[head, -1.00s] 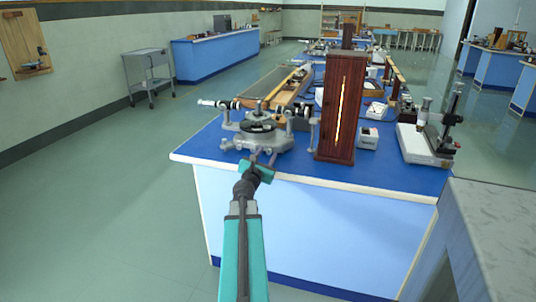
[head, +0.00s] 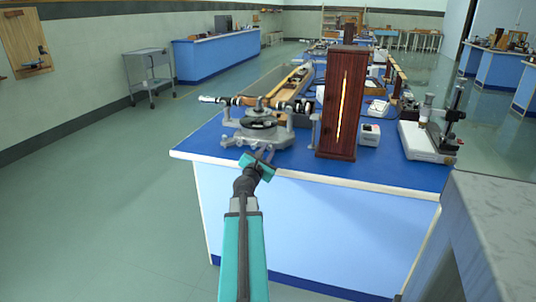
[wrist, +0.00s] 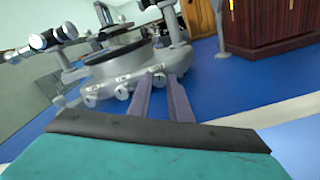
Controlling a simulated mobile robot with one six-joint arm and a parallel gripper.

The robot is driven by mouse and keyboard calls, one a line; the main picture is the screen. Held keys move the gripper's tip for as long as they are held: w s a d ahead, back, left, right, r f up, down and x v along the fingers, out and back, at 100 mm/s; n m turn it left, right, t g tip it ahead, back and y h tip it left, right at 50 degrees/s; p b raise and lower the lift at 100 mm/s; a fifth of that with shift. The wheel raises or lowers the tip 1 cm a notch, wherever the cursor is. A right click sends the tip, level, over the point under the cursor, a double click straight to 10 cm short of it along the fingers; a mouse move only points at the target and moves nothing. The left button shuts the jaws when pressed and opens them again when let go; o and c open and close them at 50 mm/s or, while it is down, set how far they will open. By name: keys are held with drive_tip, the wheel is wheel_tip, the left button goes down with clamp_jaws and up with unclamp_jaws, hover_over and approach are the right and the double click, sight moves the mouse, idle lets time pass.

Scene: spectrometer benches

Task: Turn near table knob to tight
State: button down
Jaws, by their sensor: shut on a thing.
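The grey spectrometer (head: 258,133) stands on the near left corner of the blue bench, with its dark round table on top and its telescope tubes to the sides. In the wrist view, several small round knobs line the near side of its base (wrist: 110,72). My gripper (head: 263,152) reaches it from the front. In the wrist view my two grey fingers (wrist: 158,82) are closed around the rightmost small knob, the near table knob (wrist: 158,78). The finger ends partly hide it, and its markings are too small to read.
A tall dark wooden lamp housing (head: 341,105) with a bright slit stands close right of the spectrometer. A grey slab (head: 500,215) is at the near right. Open floor lies left.

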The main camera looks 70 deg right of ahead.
drive_tip(key=m+b, duration=0.4)
drive_tip(key=shift+f+b, duration=0.3)
drive_tip(key=m+b, duration=0.9)
drive_tip(key=shift+s, duration=0.1)
drive_tip(key=shift+m+b, duration=1.15)
drive_tip(key=shift+m, duration=0.25)
drive_tip(key=shift+r, duration=0.1)
drive_tip(key=c, duration=1.6)
unclamp_jaws()
drive_tip(key=shift+a, duration=0.1)
